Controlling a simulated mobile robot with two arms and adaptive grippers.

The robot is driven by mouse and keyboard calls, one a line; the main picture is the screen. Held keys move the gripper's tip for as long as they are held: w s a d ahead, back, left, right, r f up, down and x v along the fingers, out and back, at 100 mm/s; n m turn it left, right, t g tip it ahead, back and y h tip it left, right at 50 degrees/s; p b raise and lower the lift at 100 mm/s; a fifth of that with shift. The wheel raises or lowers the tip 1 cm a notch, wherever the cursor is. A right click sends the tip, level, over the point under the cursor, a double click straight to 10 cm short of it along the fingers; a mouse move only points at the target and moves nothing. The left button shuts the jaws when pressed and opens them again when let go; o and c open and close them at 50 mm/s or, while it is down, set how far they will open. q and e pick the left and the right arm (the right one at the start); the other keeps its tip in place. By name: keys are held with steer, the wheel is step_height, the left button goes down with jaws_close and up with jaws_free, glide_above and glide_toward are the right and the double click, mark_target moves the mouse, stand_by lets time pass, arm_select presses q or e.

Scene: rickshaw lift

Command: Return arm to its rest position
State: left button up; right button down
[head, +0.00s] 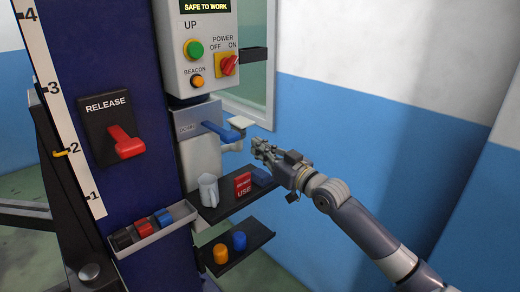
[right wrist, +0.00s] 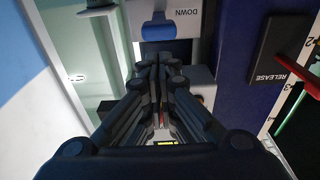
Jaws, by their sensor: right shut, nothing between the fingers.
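My right arm comes in from the lower right in the head view. My right gripper (head: 258,146) is shut and empty, in the air just right of the lift post. The blue lever (head: 222,132) on the grey box lies a little to its left, with a visible gap. In the right wrist view my closed fingers (right wrist: 160,62) point towards the blue lever (right wrist: 158,30) by the "DOWN" label (right wrist: 180,12). The red release lever (head: 126,143) is on the post further left. My left gripper does not show.
The control box (head: 196,68) reads "SAFE TO WORK" above a green button and a red switch. A blue and white wall (head: 350,120) is behind my arm.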

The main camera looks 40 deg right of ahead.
steer(key=shift+f, duration=0.1)
stand_by(0.3)
steer(key=s+d+f+m+g+h, duration=0.1)
steer(key=s+d+f+g+h, duration=0.15)
steer(key=f, duration=1.55)
steer(key=s+d+f+m+g+h, duration=0.15)
steer(key=f+g, duration=0.25)
steer(key=f, duration=1.3)
steer(key=s+a+f+g, duration=0.25)
steer(key=s+f, duration=0.45)
steer(key=f, duration=0.4)
steer(key=s+a+f+g, duration=0.2)
steer(key=s+a+f, duration=0.1)
steer(key=s+f, duration=0.55)
steer(key=s+a+f+n+g, duration=0.1)
steer(key=s+a+f+g, duration=0.1)
steer(key=s+a+f, duration=0.4)
steer(key=s+a+f+n+g+y, duration=0.1)
steer(key=s+a+f, duration=0.5)
steer(key=s, duration=0.9)
steer(key=s+a+f+n+g+y, duration=0.1)
steer(key=s+a+f+n+g, duration=0.1)
steer(key=s+a+f+g, duration=0.2)
steer(key=s+a+f, duration=0.2)
steer(key=s+f, duration=0.2)
steer(key=s, duration=0.2)
steer(key=shift+s, duration=0.3)
